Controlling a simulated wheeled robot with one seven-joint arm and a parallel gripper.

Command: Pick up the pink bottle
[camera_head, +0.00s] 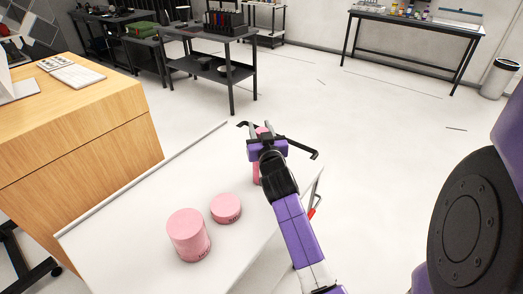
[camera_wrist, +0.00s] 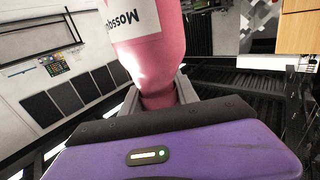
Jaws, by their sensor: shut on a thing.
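The pink bottle (camera_wrist: 158,62) fills the upper middle of the wrist view, with a white label bearing dark print. My gripper (camera_wrist: 159,97) is shut on it, one grey finger on each side of its narrow part. In the head view my gripper (camera_head: 263,131) is over the far right part of the white table (camera_head: 135,208). There the arm hides most of the bottle, and only small pink bits show around the gripper. I cannot tell whether the bottle touches the table.
A tall pink container (camera_head: 188,236) and a short pink container (camera_head: 226,208) stand on the white table, left of my arm. A wooden desk (camera_head: 85,130) stands at the left. A dark shelf cart (camera_head: 213,62) is behind.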

